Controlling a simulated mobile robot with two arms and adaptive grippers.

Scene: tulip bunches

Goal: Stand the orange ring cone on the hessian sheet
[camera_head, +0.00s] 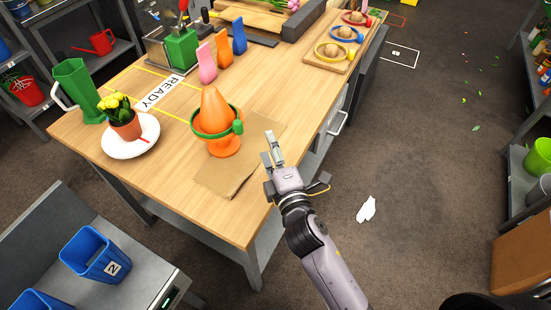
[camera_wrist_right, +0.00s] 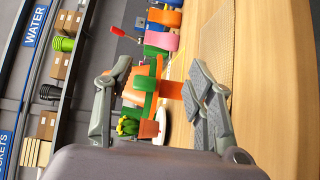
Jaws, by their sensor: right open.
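The orange ring cone (camera_head: 214,105) stands upright on the wooden table, with a green ring (camera_head: 239,127) around its middle and an orange foot below. Its foot is by the left edge of the brown hessian sheet (camera_head: 228,178); I cannot tell whether it overlaps the sheet. My right gripper (camera_head: 271,150) is open and empty, to the right of the cone, by the table edge and the sheet's right side. In the right wrist view the cone's orange part (camera_wrist_right: 171,90) shows sideways, beyond and between the open fingers (camera_wrist_right: 160,78). My left gripper is not in view.
A potted yellow tulip (camera_head: 126,128) sits on a white saucer (camera_head: 140,150) left of the cone. A green jug (camera_head: 76,88) stands behind it. Several coloured upright pieces (camera_head: 222,48) stand at the back. A READY label (camera_head: 160,92) lies on the table. Blue bins (camera_head: 95,256) are front left.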

